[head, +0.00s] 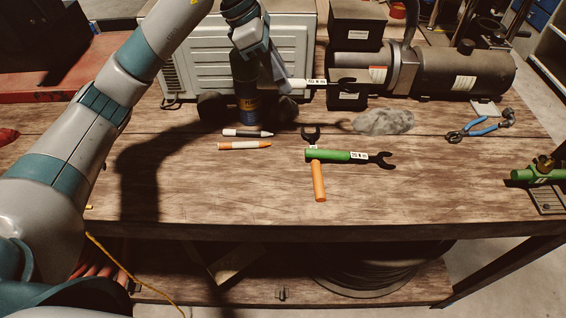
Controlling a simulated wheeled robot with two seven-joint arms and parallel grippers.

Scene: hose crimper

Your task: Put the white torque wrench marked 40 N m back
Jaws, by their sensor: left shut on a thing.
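My left gripper (281,86) is shut on the white torque wrench (301,83) and holds it near the back of the wooden bench, in front of the pale ribbed housing. The wrench lies roughly level, its dark open-ended head pointing right, in front of a black block. It carries a small label, too small to read surely. A green torque wrench (335,155) lies on the bench with its dark head to the right. An orange-handled wrench (319,182) crosses under it, with its dark head towards the back. My right gripper is not in view.
A dark bottle (243,92) stands beside my left gripper. A green fitting (535,174) sits at the right edge.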

